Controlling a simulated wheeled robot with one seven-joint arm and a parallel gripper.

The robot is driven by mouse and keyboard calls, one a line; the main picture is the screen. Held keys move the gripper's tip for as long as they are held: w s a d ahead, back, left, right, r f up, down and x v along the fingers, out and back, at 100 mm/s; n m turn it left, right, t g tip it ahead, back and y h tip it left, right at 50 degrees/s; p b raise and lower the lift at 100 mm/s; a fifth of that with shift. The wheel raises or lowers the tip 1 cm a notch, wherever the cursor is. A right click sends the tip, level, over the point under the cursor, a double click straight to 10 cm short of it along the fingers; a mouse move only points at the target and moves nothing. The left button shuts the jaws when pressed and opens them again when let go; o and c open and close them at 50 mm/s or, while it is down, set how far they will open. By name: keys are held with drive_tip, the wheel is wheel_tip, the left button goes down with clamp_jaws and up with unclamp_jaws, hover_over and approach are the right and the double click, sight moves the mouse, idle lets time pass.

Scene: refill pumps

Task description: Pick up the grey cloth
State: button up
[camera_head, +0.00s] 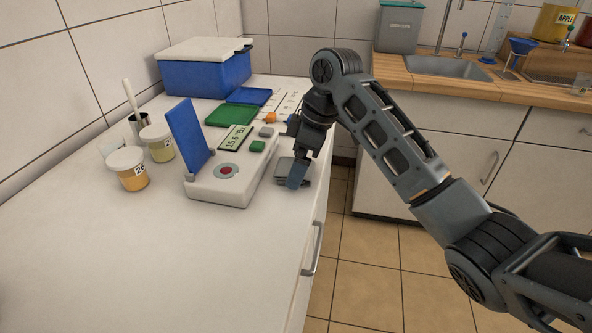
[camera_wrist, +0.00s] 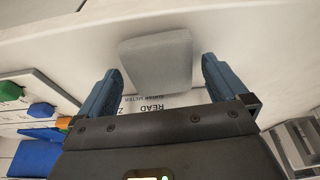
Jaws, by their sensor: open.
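The grey cloth (camera_wrist: 158,58) is a folded grey pad lying on the white counter. In the wrist view it sits just ahead of and between the two blue fingers of my gripper (camera_wrist: 162,90), with white counter showing between it and each finger. In the head view the cloth (camera_head: 283,167) lies near the counter's front edge, right of the white meter, partly hidden by my gripper (camera_head: 295,180). My gripper is open and points down over it, with nothing held.
The white meter (camera_head: 226,189) with a raised blue lid (camera_head: 187,137) stands close left of my gripper. Sample cups (camera_head: 127,169) are farther left. A blue box (camera_head: 206,76) and green tray (camera_head: 231,115) are behind. The front-left counter is clear.

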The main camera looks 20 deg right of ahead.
drive_tip(key=shift+f, duration=0.3)
drive_tip(key=shift+c, duration=0.3)
drive_tip(key=c, duration=1)
drive_tip(key=shift+r, duration=0.1)
